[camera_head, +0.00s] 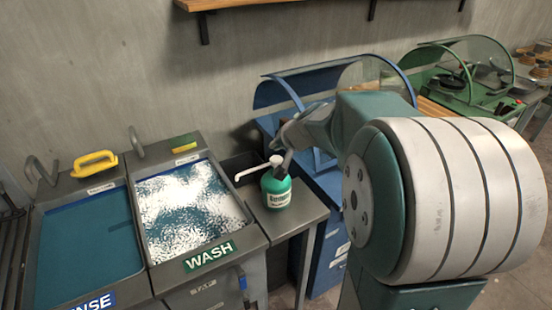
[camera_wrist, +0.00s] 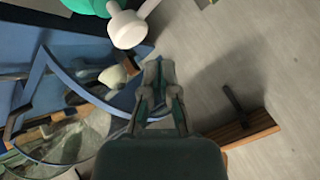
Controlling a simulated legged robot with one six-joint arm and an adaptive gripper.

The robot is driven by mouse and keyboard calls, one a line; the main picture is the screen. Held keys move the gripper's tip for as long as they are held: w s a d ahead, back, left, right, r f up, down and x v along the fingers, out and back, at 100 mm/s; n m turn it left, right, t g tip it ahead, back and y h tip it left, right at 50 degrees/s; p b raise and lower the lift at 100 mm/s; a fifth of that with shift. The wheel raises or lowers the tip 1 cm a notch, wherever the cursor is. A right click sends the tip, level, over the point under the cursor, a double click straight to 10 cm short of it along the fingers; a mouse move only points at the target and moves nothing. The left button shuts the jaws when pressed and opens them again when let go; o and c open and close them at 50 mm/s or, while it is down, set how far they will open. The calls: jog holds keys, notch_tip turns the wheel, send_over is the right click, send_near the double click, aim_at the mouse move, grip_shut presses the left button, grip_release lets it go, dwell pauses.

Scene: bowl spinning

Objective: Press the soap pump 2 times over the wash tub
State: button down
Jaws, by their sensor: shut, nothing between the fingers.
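The green soap bottle (camera_head: 276,188) with a white pump stands upright on the grey counter, right of the wash tub. Its long white spout (camera_head: 252,172) points left toward the tub. The wash tub (camera_head: 252,240) holds blue water with white foam. My gripper (camera_head: 284,150) is shut and empty, close beside the pump head at its upper right; I cannot tell whether they touch. In the wrist view the white pump head (camera_wrist: 127,28) is just beyond and left of the shut fingertips (camera_wrist: 158,68), with part of the green bottle (camera_wrist: 88,6) behind.
The rinse tub (camera_head: 85,250) is left of the wash tub, with a yellow brush (camera_head: 95,162) at its back edge. A blue hooded station (camera_head: 275,95) stands behind my arm, and a green one (camera_head: 465,85) farther right. A wooden shelf (camera_head: 235,3) is on the wall.

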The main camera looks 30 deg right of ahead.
jog(key=shift+r, duration=1.8)
jog(key=shift+a, duration=0.1)
jog(key=s+a+n+g, duration=0.3)
jog(key=s+a+n, duration=0.3)
jog(key=s+a, duration=1)
jog(key=s+d+f+n+h, duration=0.1)
jog(key=s, duration=0.8)
jog(key=shift+d+g, duration=0.3)
jog(key=shift+d, duration=0.1)
